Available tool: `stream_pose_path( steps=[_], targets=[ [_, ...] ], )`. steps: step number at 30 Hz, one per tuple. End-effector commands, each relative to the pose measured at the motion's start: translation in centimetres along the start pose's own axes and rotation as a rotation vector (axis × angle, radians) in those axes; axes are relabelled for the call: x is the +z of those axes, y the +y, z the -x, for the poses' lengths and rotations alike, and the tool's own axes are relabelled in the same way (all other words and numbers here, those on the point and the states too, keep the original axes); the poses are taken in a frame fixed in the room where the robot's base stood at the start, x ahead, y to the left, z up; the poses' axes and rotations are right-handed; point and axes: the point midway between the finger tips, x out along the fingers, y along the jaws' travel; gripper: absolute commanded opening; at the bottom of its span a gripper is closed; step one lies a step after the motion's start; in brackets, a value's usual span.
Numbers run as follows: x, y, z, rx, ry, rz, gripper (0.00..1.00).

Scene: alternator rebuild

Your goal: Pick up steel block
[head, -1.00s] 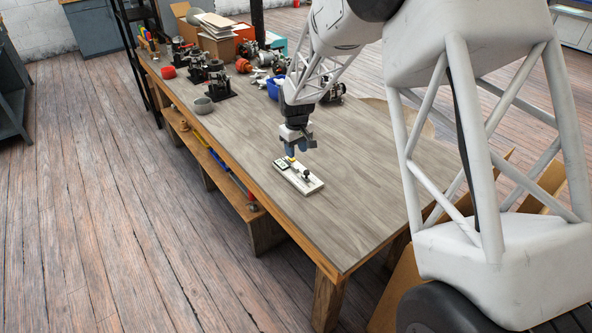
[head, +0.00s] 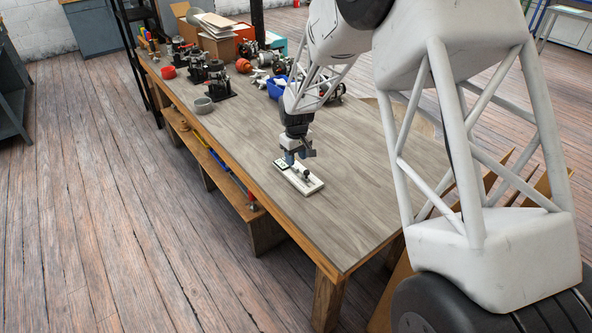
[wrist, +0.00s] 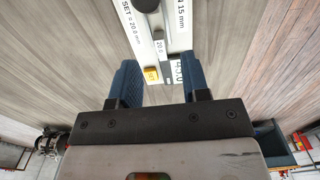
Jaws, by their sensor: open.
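A flat white gauge board (head: 309,185) lies on the workbench, with a dark knob (head: 305,173) on it. The board also shows in the wrist view (wrist: 184,20), with printed millimetre settings. A small grey piece marked 20.0 (wrist: 159,45) and an orange patch (wrist: 152,75) are on it. I cannot tell for sure which grey part is the steel block. My gripper (head: 290,162) is over the board's far-left end, pointing down. In the wrist view its blue fingers (wrist: 158,64) are apart, with the board's near end between them; I see nothing gripped.
The wooden workbench (head: 360,190) is clear around the board. A grey bowl (head: 203,105), a blue bin (head: 276,88), a red cup (head: 168,72) and several alternator parts stand farther back. Cardboard boxes (head: 217,45) are at the far end.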

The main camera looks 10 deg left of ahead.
Motion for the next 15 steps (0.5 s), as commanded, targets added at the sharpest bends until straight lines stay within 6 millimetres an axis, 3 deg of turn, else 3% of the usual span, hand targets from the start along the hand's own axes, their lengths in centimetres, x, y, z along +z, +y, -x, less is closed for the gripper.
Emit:
stream_pose_path(
  steps=[9, 15],
  targets=[
    [-0.1, 0.0, -3.5, -0.001, -0.002, 0.0, 0.43],
    [-0.1, 0.0, -4.5, 0.0, 0.0, 0.0, 0.43]
  ],
)
